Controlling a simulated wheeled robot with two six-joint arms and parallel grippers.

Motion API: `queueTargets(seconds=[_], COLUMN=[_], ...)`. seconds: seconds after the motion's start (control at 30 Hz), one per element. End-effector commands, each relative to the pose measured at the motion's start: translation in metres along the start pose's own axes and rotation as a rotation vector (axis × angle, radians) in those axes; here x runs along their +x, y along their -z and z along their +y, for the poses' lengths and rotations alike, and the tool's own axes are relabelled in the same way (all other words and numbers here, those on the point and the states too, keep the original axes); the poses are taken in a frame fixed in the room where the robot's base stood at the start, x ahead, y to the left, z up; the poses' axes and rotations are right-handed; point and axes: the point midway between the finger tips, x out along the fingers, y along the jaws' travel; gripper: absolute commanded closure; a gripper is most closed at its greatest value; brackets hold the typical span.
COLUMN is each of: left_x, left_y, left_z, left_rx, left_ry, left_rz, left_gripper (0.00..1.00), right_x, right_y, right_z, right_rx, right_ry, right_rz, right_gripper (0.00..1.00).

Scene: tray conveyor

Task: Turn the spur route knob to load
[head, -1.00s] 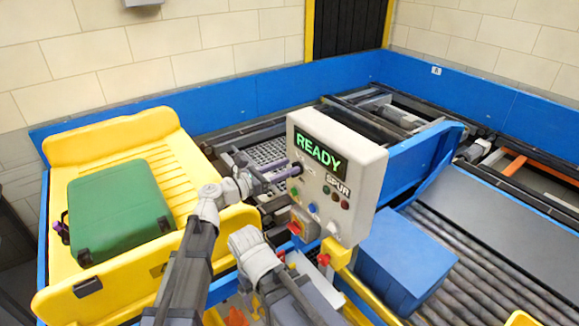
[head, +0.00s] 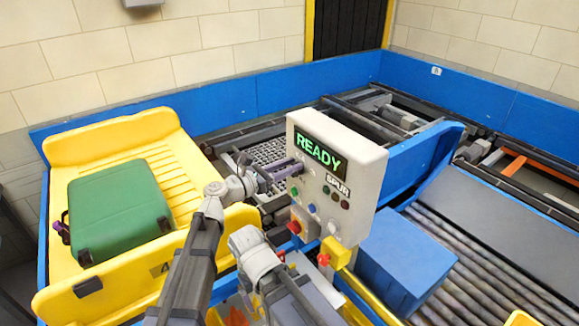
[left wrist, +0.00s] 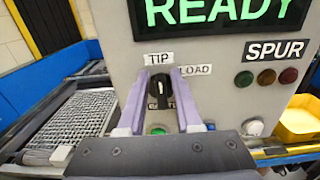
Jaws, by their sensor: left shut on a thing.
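The grey control box (head: 362,178) has a lit green READY display and a SPUR label. In the left wrist view, the black spur route knob (left wrist: 158,97) is on its face, below a TIP label and left of a LOAD label. Its pale mark points up toward TIP. A lower label is mostly hidden. My left gripper (left wrist: 160,76) has its purple fingers shut on the knob, one on each side. In the head view, the left gripper (head: 287,170) meets the box's left side, and the knob is hidden. My right gripper is not visible.
A green suitcase (head: 120,210) lies in the yellow tray (head: 150,118) at left. A blue case (head: 405,262) sits on the roller conveyor (head: 470,262) at right. Indicator lamps (left wrist: 266,77) and a green button (left wrist: 158,131) are close to the knob.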

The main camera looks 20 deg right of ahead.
Motion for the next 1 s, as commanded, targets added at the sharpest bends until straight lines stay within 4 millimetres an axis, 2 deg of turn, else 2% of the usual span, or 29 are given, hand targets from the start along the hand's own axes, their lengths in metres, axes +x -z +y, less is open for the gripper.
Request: queueTargets(seconds=[0.57, 1.0], left_x=[0.0004, 0.0006], left_y=[0.0020, 0.0044], left_z=[-0.0028, -0.0107], left_rx=[0.061, 0.423], left_ry=[0.004, 0.005], left_rz=[0.005, 0.004], left_gripper=[1.00, 1.00], right_x=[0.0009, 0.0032], right_y=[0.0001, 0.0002], right_z=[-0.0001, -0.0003], right_rx=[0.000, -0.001], right_ry=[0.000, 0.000], right_rz=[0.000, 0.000], right_gripper=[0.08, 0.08])
